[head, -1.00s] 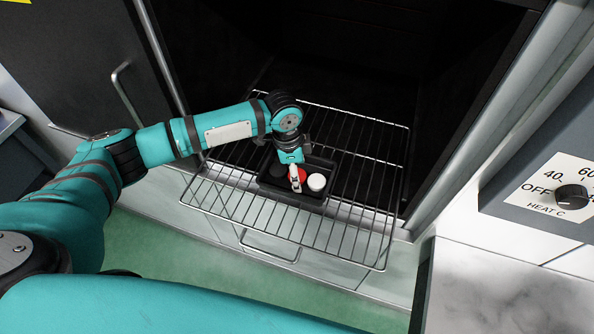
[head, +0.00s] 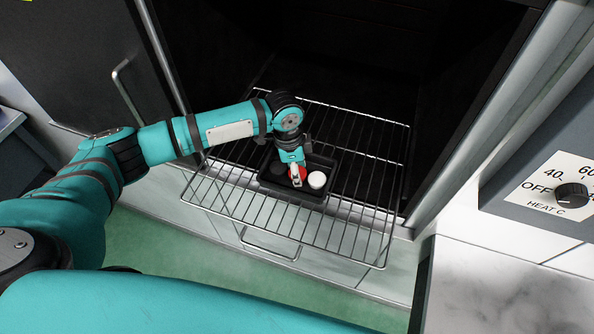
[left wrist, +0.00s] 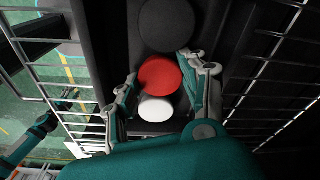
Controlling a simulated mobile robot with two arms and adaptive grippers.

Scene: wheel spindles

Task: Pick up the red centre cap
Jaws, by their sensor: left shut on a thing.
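The red centre cap (head: 301,173) is a round disc in a small black tray (head: 311,199) on the wire rack. It also shows in the left wrist view (left wrist: 160,76), between a black cap (left wrist: 166,25) and a white cap (left wrist: 155,108). My left gripper (head: 295,171) reaches down over the tray. In the left wrist view its two fingers (left wrist: 158,70) lie on either side of the red cap, shut on it. The cap's underside is hidden, so I cannot tell whether it is clear of the tray. What looks like my right gripper (left wrist: 65,99) is small and far off.
The wire rack (head: 345,235) sticks out of a dark open oven chamber (head: 340,60). The white cap (head: 317,181) is close beside the red one. The tray walls surround the caps. A heat knob panel (head: 572,195) stands at the right.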

